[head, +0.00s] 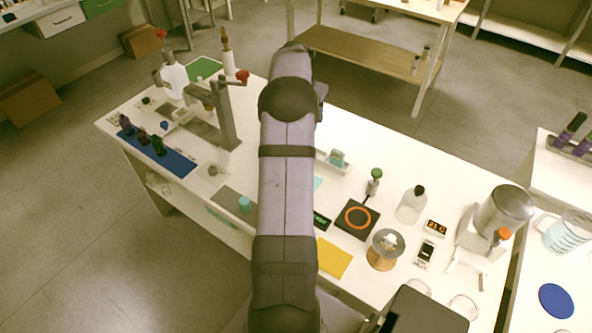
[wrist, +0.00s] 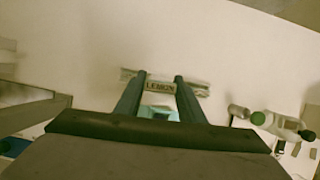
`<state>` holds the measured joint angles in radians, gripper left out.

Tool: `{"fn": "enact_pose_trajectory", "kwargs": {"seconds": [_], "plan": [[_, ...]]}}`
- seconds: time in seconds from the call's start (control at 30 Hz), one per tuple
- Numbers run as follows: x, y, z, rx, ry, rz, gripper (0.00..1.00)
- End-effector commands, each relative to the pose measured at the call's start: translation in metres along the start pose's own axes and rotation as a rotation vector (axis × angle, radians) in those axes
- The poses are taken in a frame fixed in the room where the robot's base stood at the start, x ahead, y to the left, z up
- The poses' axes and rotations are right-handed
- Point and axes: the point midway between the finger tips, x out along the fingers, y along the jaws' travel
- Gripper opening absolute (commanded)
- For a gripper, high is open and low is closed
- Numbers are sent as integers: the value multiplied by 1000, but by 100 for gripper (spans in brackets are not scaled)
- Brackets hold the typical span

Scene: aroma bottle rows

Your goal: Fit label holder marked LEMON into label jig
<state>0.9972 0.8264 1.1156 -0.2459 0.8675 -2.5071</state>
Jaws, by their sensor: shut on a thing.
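In the wrist view, my gripper (wrist: 160,75) has its two fingers closed in on the label holder marked LEMON (wrist: 160,87), whose lettering shows between the fingertips. A pale strip, possibly the label jig (wrist: 199,90), runs crosswise at the fingertips and extends past both fingers. Whether the holder is seated in it or only in front of it, I cannot tell. A teal piece (wrist: 158,113) shows between the fingers, nearer the camera. In the head view my arm hides the fingertips and the label holder.
In the head view, a dispensing press (head: 223,115) stands left of my arm, with a blue mat (head: 180,163) holding small dark bottles. To the right are a small white tray (head: 323,162), a green-topped bottle (head: 374,183) and a black pad with an orange ring (head: 358,217).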

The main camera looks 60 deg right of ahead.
Motion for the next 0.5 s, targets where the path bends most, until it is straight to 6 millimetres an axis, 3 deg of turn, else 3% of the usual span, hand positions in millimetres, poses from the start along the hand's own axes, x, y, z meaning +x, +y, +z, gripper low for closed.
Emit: {"fn": "enact_pose_trajectory", "kwargs": {"seconds": [0.23, 0.5], "plan": [[-46, 29, 8, -44, -4, 21, 14], [-76, 38, -20, -100, 1, 41, 14]]}}
